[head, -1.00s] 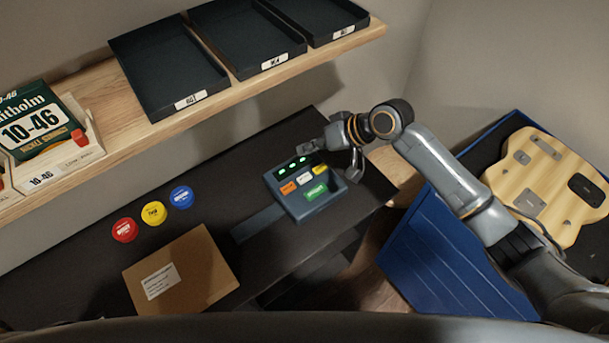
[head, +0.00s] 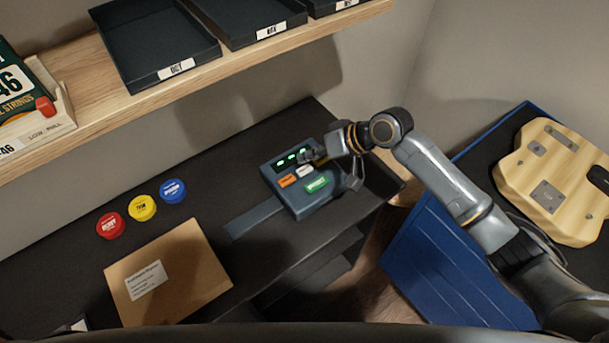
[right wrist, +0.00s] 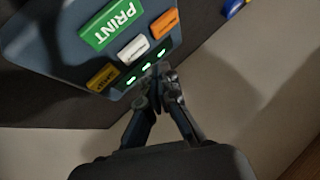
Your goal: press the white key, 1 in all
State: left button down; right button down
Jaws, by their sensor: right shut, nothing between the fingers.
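The dark blue-grey keypad box (head: 272,181) lies on the black bench top. Its white key (head: 304,172) sits between the orange key (head: 288,181) and the yellow key; the green PRINT key (head: 317,184) is in front. My right gripper (head: 309,156) is shut and empty over the box's far part, near the green lights, and largely hides the yellow key. In the right wrist view, the white key (right wrist: 133,48) is in full sight, and my shut fingertips (right wrist: 160,72) overlap the lights beside it, apart from the key in the picture. My left gripper is out of view.
Red (head: 110,225), yellow (head: 142,208) and blue (head: 172,191) round tins and a cardboard box (head: 190,265) lie left of the keypad. A wooden shelf (head: 240,62) with black trays is above. A blue cabinet (head: 440,265) bearing a guitar body (head: 545,165) stands right.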

aim_at(308, 170)
jog(key=shift+f, duration=0.75)
jog(key=shift+f, duration=0.15)
dwell(0.8)
jog(key=shift+f, duration=0.25)
jog(key=shift+f+b, duration=0.4)
jog(key=shift+f, duration=0.05)
dwell(0.8)
jog(key=shift+r, duration=0.1)
jog(key=shift+r+p, duration=0.8)
jog(key=shift+p, duration=0.15)
notch_tip(308, 170, up, 5)
jog(key=p, duration=0.5)
